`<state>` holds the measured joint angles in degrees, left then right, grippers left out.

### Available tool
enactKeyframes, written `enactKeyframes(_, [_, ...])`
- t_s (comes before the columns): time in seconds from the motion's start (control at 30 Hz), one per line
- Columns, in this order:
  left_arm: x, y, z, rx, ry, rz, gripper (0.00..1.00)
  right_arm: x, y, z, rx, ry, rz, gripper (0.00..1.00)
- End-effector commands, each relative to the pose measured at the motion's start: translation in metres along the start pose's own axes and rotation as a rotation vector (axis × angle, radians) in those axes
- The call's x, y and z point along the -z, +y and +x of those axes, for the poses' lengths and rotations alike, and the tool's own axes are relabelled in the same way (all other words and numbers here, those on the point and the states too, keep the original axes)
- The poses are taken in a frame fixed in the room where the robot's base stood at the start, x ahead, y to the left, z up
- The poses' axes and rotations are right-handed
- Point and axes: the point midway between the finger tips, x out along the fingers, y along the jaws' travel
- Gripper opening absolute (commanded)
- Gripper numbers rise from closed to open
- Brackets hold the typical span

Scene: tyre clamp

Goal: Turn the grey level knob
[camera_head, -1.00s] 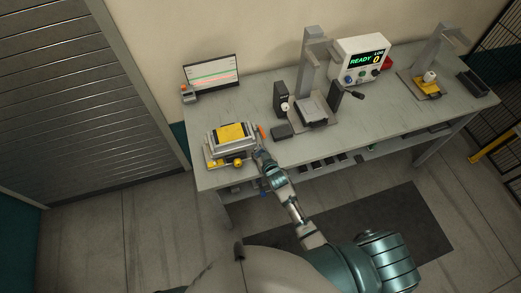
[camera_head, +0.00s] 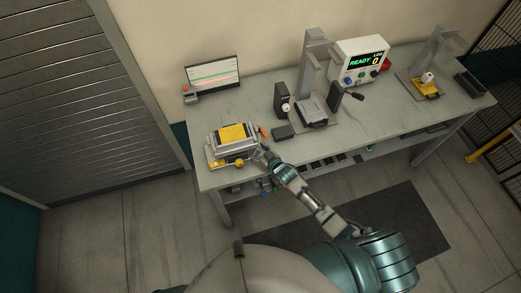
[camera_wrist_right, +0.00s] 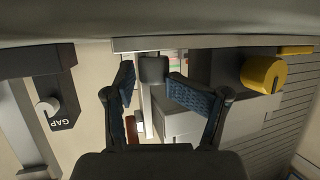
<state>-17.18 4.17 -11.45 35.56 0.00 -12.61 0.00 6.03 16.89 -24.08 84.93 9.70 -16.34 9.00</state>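A small dark grey knob (camera_wrist_right: 153,68) shows in the right wrist view, between the fingertips of my right gripper (camera_wrist_right: 150,80). The right finger looks very close to it and a narrow gap shows at the left finger; I cannot tell whether either touches. The fingers are apart. In the head view my right gripper (camera_head: 262,151) is at the right front corner of a grey fixture with a yellow top (camera_head: 232,134), and the grey knob cannot be made out there. My left gripper is not in view.
A yellow knob (camera_wrist_right: 263,73) is right of the grey one in the wrist view. An orange handle (camera_head: 263,132) is beside the fixture. A GAP gauge (camera_head: 281,98), press stand (camera_head: 313,109) and READY display box (camera_head: 361,62) stand farther right on the bench (camera_head: 385,122).

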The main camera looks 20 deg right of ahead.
Motion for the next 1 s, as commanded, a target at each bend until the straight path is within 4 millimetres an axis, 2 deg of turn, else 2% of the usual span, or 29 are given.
enactKeyframes(0.23, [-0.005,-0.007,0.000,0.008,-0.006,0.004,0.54,-0.003,0.006,-0.003,-0.003,-0.002,0.001,0.55])
enactKeyframes(0.33, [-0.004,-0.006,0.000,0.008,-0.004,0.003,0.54,-0.004,0.006,-0.011,-0.003,-0.004,0.002,0.55])
enactKeyframes(0.73, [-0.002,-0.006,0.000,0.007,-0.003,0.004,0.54,-0.003,0.001,-0.093,-0.001,-0.004,-0.001,0.55])
enactKeyframes(0.9, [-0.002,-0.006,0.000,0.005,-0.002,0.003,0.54,-0.002,-0.001,-0.113,-0.001,-0.004,-0.001,0.55])
enactKeyframes(1.0, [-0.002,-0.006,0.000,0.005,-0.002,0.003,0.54,-0.001,-0.001,-0.117,-0.002,-0.003,-0.001,0.55])
